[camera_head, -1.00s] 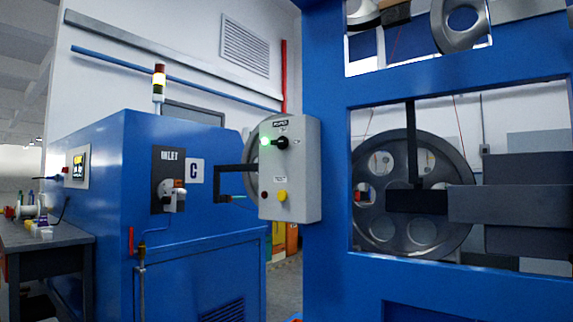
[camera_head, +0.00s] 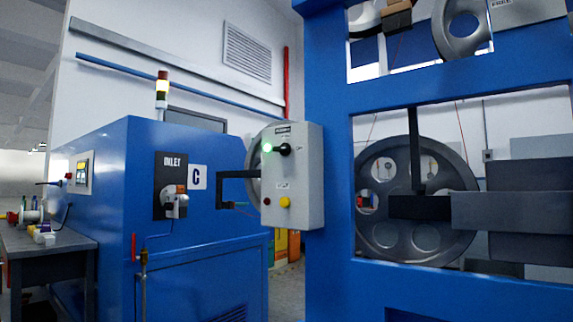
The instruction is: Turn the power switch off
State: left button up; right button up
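The power switch is a black rotary knob (camera_head: 284,149) on the upper part of a grey control box (camera_head: 309,185). A green light (camera_head: 267,147) glows just left of the knob. A dark label sits above the knob, its text too small to read surely. Lower on the box are a red button or lamp (camera_head: 266,201) and a yellow button (camera_head: 285,202). The box stands at the left side of a blue frame. Neither of my grippers is in view.
A blue machine cabinet (camera_head: 85,165) marked INLET and C stands at left, with a stack light (camera_head: 162,90) lit yellow. A grey workbench (camera_head: 50,243) is at far left. The blue frame (camera_head: 328,120) with large pulley wheels (camera_head: 380,233) fills the right. Open floor shows between cabinet and frame.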

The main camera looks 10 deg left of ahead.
aim_at(285, 149)
jog(key=u, duration=2.6)
jog(key=i, duration=0.95)
jog(key=z, duration=2.45)
